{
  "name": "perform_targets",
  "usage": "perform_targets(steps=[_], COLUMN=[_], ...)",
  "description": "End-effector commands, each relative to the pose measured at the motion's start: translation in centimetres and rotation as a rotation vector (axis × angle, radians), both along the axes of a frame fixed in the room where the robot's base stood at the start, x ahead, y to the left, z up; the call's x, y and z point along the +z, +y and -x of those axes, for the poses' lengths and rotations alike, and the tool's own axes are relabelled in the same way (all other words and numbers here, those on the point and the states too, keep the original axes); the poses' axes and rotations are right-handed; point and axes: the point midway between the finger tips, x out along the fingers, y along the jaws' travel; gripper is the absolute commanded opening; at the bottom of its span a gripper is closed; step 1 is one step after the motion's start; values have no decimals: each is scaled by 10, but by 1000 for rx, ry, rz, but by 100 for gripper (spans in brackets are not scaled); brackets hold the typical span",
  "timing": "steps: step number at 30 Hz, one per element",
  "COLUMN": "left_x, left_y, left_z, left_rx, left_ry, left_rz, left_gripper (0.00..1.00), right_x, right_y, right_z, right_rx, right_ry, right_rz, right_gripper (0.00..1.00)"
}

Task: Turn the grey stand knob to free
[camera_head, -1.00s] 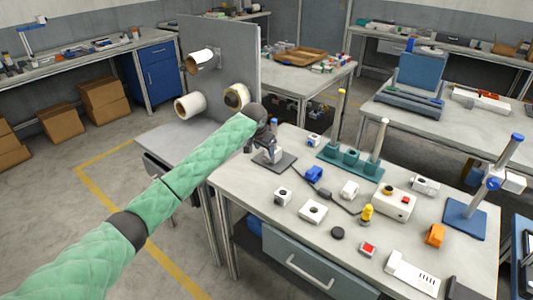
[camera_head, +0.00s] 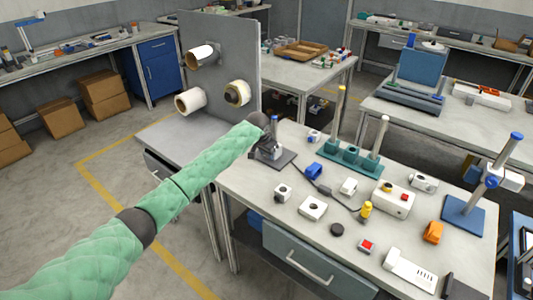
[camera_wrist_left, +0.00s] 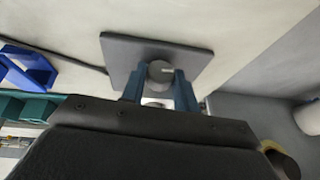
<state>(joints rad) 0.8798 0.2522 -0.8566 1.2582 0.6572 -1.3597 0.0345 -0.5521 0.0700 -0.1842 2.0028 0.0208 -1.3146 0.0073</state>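The grey stand knob (camera_wrist_left: 160,72) is a small round cap with a pale mark on its right side, seen in the left wrist view. It is over a dark square stand plate (camera_wrist_left: 117,53), which also shows in the head view (camera_head: 287,160) near the table's left back edge. My left gripper (camera_wrist_left: 160,80) has one blue-grey finger on each side of the knob, and the knob fills the gap between them. In the head view my left gripper (camera_head: 269,147) hides most of the knob and stand. My right gripper is not in view.
A teal base with upright posts (camera_head: 350,160) stands right of the stand. A blue block (camera_head: 313,171) and a dark cable lie close by. Several small white devices are in front. An upright grey panel with rolls (camera_head: 225,60) rises behind the left arm.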

Motion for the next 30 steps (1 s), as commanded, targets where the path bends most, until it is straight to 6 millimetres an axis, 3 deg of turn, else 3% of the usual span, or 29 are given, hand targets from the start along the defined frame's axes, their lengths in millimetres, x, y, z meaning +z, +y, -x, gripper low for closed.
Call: perform_targets(steps=[10, 13, 21, 30], left_x=[1, 2, 1, -2], left_y=[0, 1, 3, 6], left_z=[0, -1, -3, -5], left_rx=[0, 1, 2, 1], left_ry=[25, 53, 164, 286], left_rz=[33, 71, 227, 394], left_gripper=[8, 8, 8, 8], right_x=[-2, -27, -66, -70], right_y=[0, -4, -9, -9], right_z=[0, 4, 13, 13], right_rx=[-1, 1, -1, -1], right_ry=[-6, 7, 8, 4], right_rz=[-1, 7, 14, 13], right_gripper=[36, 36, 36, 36])
